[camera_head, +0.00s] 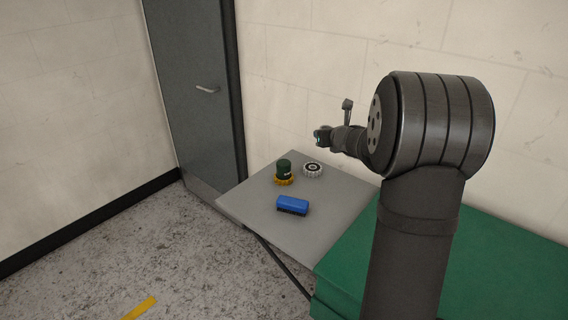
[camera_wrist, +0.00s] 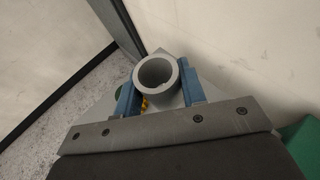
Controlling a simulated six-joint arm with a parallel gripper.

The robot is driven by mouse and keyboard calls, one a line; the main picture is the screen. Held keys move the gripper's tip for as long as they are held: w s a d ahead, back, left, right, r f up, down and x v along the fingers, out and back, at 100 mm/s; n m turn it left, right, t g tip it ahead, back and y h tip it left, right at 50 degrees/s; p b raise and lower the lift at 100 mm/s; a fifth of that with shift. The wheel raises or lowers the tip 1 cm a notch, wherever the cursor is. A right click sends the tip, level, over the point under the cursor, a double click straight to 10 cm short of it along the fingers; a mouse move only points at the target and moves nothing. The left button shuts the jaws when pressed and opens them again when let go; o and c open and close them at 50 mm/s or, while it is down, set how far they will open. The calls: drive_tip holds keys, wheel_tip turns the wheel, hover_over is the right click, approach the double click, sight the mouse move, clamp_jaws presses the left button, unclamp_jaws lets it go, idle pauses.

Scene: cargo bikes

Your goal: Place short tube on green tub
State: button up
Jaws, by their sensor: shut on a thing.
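In the wrist view a short grey tube (camera_wrist: 138,81) is held between the two blue fingers of my gripper (camera_wrist: 157,88), its open end facing the camera. In the head view my gripper (camera_head: 322,138) is above the far part of the grey table; the tube cannot be made out there. The green tub (camera_head: 284,166) stands upright on the table, on or just behind a yellow toothed ring.
A blue brush (camera_head: 292,205) lies on the grey table (camera_head: 245,200) in front of the tub. A yellow gear (camera_head: 285,182) is at the tub's foot, and a grey gear (camera_head: 313,169) is to its right. A green bench or box (camera_head: 345,265) adjoins the table. A wall stands behind.

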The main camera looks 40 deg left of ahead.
drive_tip(key=s+a, duration=0.2)
drive_tip(key=a, duration=0.1)
hover_over(284, 162)
wheel_tip(284, 162, down, 6)
drive_tip(key=shift+f, duration=2.25)
drive_tip(key=shift+f, duration=0.1)
drive_tip(key=o, duration=1.1)
drive_tip(key=shift+f, duration=0.1)
drive_tip(key=shift+s+d+r, duration=0.1)
drive_tip(key=shift+r, duration=0.15)
drive_tip(key=v, duration=1.1)
drive_tip(key=shift+d, duration=0.4)
